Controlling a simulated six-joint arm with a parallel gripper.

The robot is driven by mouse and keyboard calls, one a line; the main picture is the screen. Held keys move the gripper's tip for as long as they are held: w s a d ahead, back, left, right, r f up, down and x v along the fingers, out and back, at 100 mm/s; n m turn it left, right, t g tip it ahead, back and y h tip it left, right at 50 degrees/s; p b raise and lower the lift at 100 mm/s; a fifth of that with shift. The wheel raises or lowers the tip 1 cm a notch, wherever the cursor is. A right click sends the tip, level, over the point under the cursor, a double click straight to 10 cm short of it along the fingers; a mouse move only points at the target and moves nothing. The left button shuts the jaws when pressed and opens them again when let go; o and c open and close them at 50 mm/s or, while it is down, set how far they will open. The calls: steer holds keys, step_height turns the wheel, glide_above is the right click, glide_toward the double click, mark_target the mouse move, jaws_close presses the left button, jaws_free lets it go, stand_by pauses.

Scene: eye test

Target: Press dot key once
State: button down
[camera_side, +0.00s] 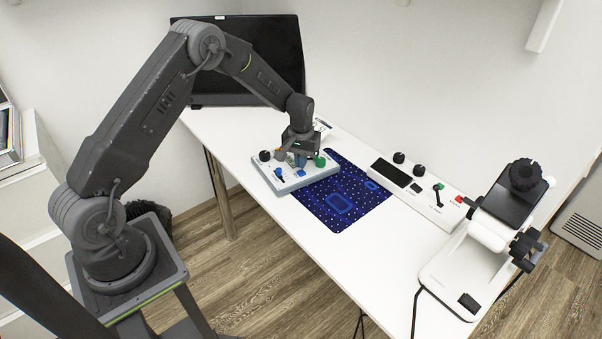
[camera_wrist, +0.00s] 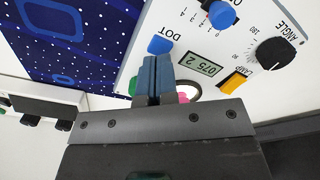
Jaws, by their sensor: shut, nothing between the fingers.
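The dot key (camera_wrist: 160,45) is a small blue key beside the printed word DOT on a white control panel (camera_wrist: 146,22). My gripper (camera_wrist: 157,60) is shut and empty, its blue-grey fingertips right beside the dot key in the wrist view. I cannot tell whether the tips touch the key or the panel. In the side view the panel (camera_side: 289,187) lies on the white table, and my gripper (camera_side: 300,163) points down over its right part. A small blue patch on the panel there may be the dot key.
The panel also bears a blue knob (camera_wrist: 221,14), a black ANGLE knob (camera_wrist: 274,53), a small display (camera_wrist: 198,66) and an orange switch (camera_wrist: 233,80). A dark blue dotted mat (camera_side: 345,190) lies to its right. A white box with knobs (camera_side: 420,190) and a microscope-like device (camera_side: 500,225) stand farther right.

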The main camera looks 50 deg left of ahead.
mark_target(301, 172)
steer(key=shift+f, duration=1.3)
stand_by(0.5)
steer(key=shift+r, duration=4)
steer(key=shift+r, duration=1.05)
stand_by(1.2)
